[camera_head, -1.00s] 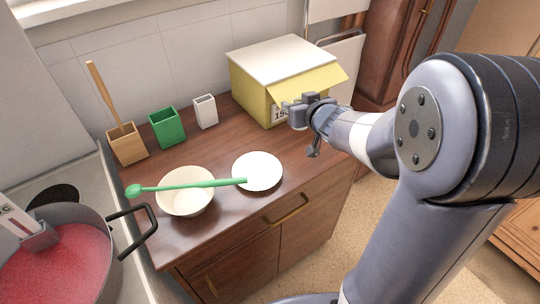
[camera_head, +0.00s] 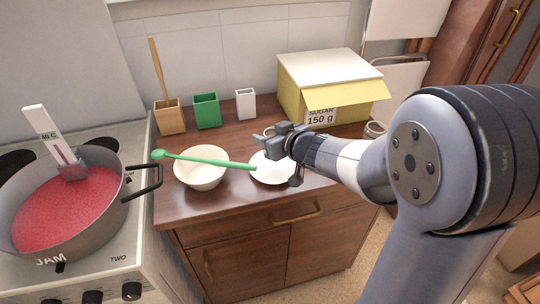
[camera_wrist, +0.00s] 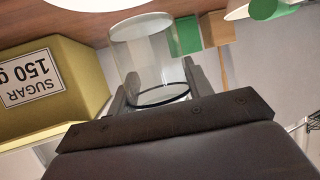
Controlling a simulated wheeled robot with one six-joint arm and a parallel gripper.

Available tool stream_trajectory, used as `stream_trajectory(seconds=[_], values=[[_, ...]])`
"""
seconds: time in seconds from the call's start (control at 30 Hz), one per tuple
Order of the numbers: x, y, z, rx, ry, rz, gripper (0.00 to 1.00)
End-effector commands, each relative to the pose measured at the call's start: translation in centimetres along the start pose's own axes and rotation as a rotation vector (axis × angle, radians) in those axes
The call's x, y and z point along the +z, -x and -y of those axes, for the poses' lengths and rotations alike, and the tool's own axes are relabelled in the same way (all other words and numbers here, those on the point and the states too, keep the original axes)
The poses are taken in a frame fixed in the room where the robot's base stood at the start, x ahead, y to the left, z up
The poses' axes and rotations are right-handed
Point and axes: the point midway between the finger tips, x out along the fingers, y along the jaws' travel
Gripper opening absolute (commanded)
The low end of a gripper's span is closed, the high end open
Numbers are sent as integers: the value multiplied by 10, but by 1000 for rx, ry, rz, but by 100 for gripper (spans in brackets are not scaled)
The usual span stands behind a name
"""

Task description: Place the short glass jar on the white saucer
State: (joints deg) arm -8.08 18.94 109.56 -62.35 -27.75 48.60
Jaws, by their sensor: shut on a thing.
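My gripper (camera_head: 264,134) is shut on a clear, empty-looking glass jar (camera_wrist: 150,62), which sits between the two fingers in the wrist view. In the head view the jar is mostly hidden or too small to make out clearly. The white saucer (camera_head: 268,173) lies on the brown dresser top, and my gripper partly covers it from above and behind. The saucer's rim also shows at the top edge of the wrist view (camera_wrist: 95,4). The jar appears apart from the saucer.
A cream bowl (camera_head: 202,172) with a green spoon (camera_head: 215,162) across it stands left of the saucer, the handle reaching over the saucer's edge. A yellow sugar box (camera_head: 300,105) stands behind. Another glass item (camera_head: 375,129) is at right. A jam pot (camera_head: 75,215) is left.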

Motion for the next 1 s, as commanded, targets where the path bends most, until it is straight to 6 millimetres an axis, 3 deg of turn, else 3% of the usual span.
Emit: stream_trajectory(seconds=[0.3, 0.73, 0.77, 1.0], values=[[44, -18, 0, 0, -1, 1, 23], [48, -20, 0, 1, 0, 1, 23], [48, -20, 0, 1, 0, 1, 49], [47, -19, 0, 1, 0, 1, 69]])
